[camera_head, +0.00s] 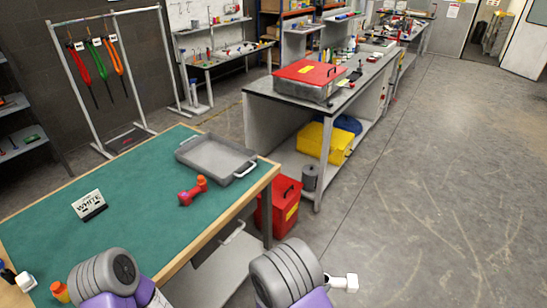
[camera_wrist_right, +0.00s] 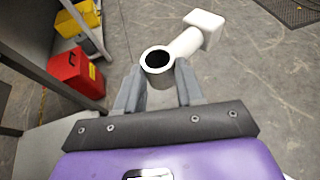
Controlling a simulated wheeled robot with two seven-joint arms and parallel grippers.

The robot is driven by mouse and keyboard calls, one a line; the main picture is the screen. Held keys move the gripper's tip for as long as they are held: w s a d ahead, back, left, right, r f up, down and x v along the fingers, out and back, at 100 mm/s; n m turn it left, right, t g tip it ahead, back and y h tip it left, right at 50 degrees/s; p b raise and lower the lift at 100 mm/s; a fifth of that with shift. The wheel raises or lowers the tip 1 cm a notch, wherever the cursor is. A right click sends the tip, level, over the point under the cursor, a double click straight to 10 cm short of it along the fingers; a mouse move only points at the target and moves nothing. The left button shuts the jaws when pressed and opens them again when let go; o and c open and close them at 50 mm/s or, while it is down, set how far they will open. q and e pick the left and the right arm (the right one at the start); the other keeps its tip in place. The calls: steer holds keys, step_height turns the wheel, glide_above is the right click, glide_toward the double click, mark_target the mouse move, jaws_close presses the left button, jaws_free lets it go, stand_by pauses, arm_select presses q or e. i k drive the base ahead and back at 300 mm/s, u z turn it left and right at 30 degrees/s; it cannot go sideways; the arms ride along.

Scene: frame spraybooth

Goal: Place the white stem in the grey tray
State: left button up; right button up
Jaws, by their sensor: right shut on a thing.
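The white stem (camera_wrist_right: 187,42) is between the fingers of my right gripper (camera_wrist_right: 158,88), which is shut on its near, ring-shaped end. Its block-like other end points away, up and right in the wrist view. In the head view the white stem (camera_head: 345,283) shows at the bottom, over the floor right of the green table. The grey tray (camera_head: 213,172) lies on the table's far right corner, with a handle on its right side, and looks empty. My right gripper is apart from it, nearer me and to the right. My left gripper is not visible; only its arm shows.
The green-topped table (camera_head: 130,225) has a wooden rim and holds a red stem (camera_head: 187,196) near the tray and a sign reading WHITE (camera_head: 89,205). A red box (camera_head: 278,205) stands beside the table. Open floor lies to the right.

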mark_target(203, 158)
steer(key=z, duration=1.2)
steer(key=i, duration=3.35)
steer(key=u, duration=4)
